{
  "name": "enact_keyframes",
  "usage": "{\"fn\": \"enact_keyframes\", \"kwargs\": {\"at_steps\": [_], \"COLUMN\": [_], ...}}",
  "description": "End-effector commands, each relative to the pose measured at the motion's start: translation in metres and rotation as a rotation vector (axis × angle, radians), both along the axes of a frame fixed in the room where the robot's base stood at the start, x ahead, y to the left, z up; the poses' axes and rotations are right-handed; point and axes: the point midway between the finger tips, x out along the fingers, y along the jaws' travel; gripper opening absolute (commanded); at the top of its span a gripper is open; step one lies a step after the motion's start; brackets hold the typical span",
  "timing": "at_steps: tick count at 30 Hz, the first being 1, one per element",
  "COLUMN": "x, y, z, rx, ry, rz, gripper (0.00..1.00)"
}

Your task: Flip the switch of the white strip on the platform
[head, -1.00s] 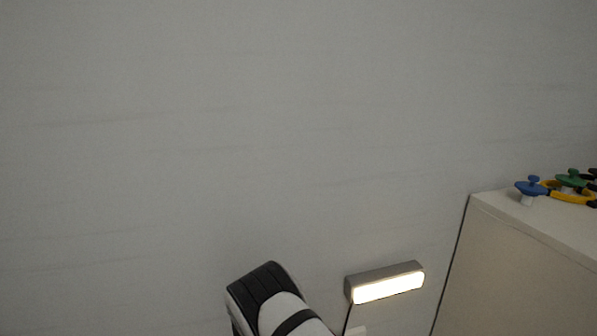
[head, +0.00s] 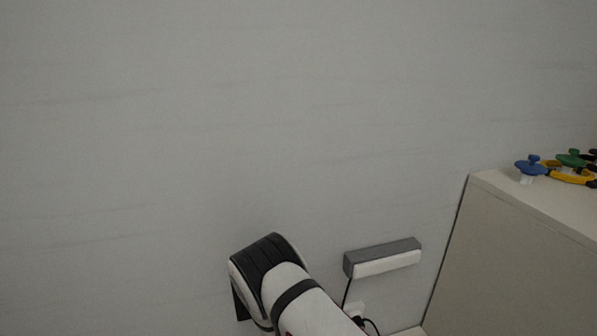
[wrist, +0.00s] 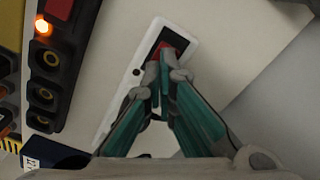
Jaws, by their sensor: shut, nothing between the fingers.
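In the wrist view the white strip (wrist: 120,97) lies slantwise on the pale platform (wrist: 238,40). A red switch (wrist: 172,47) in a dark frame shows near its upper end. My gripper (wrist: 166,66) is shut and empty, with its fingertips right at the switch and covering part of it. I cannot tell whether they touch it. The fingers hide the lower right part of the strip. In the head view only a white and black part of my arm shows, not the gripper.
A dark strip (wrist: 60,60) with round sockets and a glowing orange light lies left of the white strip. In the head view an unlit lamp (head: 385,260) is on the grey wall. A pale cabinet (head: 510,240) at right holds blue, green and yellow items.

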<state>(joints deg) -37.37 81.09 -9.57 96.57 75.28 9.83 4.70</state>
Motion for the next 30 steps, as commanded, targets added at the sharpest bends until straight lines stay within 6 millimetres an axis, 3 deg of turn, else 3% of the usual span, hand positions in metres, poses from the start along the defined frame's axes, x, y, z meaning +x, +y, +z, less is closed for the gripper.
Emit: {"fn": "enact_keyframes", "kwargs": {"at_steps": [21, 30], "x": [0.001, 0.001], "y": [0.000, 0.000], "z": [0.055, 0.056], "rx": [0.001, 0.000], "ry": [-0.002, -0.001], "rz": [-0.001, -0.001], "gripper": [0.00, 0.00]}}
